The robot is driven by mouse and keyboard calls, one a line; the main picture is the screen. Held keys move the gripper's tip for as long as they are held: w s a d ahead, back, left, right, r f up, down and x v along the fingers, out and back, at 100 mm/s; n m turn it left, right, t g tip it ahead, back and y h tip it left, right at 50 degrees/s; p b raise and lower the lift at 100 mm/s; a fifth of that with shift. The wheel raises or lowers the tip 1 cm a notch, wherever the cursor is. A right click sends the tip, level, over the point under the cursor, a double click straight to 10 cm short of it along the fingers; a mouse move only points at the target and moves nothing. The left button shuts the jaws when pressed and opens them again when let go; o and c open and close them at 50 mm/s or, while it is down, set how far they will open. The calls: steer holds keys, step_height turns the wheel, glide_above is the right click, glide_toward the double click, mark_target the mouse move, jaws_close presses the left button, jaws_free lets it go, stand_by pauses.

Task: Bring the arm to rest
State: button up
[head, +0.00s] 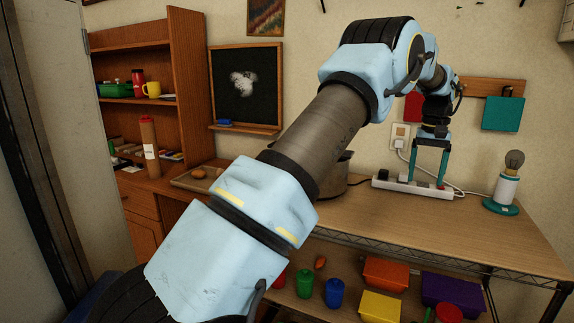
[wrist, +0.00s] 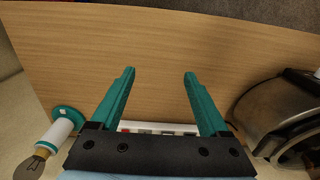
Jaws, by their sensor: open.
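My arm reaches up and across the head view, with its wrist bent down over the wooden table (head: 420,222). My gripper (head: 425,182) points down above the table, in front of a white power strip in the head view. In the wrist view my gripper (wrist: 160,72) has its two teal fingers spread apart. Only bare wood shows between the fingertips, so it is empty. The exact height of the fingertips above the table is hard to tell.
A power strip (head: 412,188) lies at the table's back. A lamp with a bare bulb (head: 505,188) stands right. A metal pot (head: 335,177) stands left, partly behind my arm. Coloured bins (head: 386,274) and jars (head: 334,292) fill the lower shelf. The table's front middle is clear.

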steer(key=s+a+f+n, duration=0.1)
steer(key=a+n, duration=0.1)
steer(key=a, duration=2.5)
steer(key=s+a+f+n, duration=0.1)
steer(key=s+a+f, duration=0.1)
steer(key=s+a, duration=0.6)
steer(key=s+a+f+t, duration=0.1)
steer(key=s+a+f, duration=0.2)
steer(key=s+a, duration=0.6)
steer(key=shift+s+a+n+t, duration=0.15)
steer(key=shift+s+n+t, duration=0.15)
steer(key=shift+s+n, duration=0.1)
